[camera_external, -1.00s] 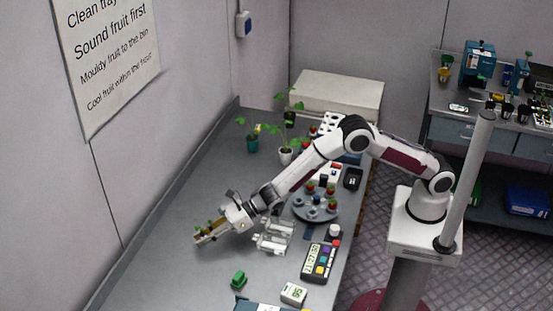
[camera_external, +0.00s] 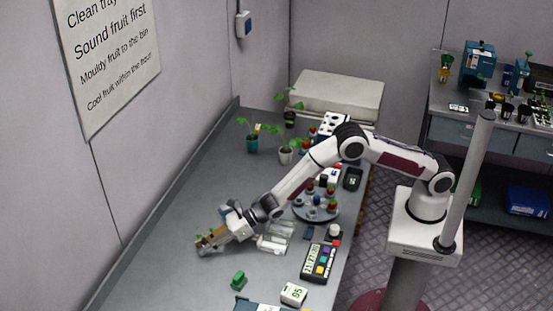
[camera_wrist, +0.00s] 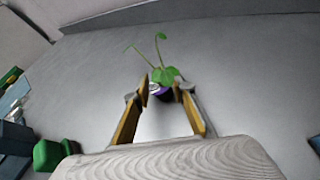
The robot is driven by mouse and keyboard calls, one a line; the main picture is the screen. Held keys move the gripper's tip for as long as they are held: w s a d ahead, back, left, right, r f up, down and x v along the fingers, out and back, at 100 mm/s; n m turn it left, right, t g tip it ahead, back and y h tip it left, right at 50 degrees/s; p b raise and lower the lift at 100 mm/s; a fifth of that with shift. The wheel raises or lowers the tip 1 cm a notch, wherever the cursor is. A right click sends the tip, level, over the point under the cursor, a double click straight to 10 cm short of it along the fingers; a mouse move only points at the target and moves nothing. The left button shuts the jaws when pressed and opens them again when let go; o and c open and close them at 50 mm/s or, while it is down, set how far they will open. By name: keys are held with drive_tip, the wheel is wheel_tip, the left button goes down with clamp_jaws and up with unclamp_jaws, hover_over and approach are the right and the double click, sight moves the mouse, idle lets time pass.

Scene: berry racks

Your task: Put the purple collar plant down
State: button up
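The purple collar plant (camera_wrist: 164,92) is between my fingertips in the wrist view. Its green leaves stand above a small dark pot with a purple band. My gripper (camera_wrist: 161,94) has its two yellow-brown fingers on either side of the pot, and the pot fills the gap at the tips. In the external view my gripper (camera_external: 206,243) is low over the left part of the grey bench (camera_external: 175,270). The fingers hide most of the plant there. I cannot tell whether the pot's base touches the bench.
A green object (camera_external: 239,279) lies in front of my gripper. Clear racks (camera_external: 272,243) and a keypad device (camera_external: 318,262) are to the right. Other potted plants (camera_external: 252,144) stand at the back. The bench is bare around the gripper's left side.

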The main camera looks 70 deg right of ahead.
drive_tip(key=shift+o, duration=0.5)
drive_tip(key=shift+r, duration=0.15)
drive_tip(key=shift+s+d+r, duration=0.25)
drive_tip(key=shift+s+d, duration=0.1)
drive_tip(key=shift+v, duration=5.45)
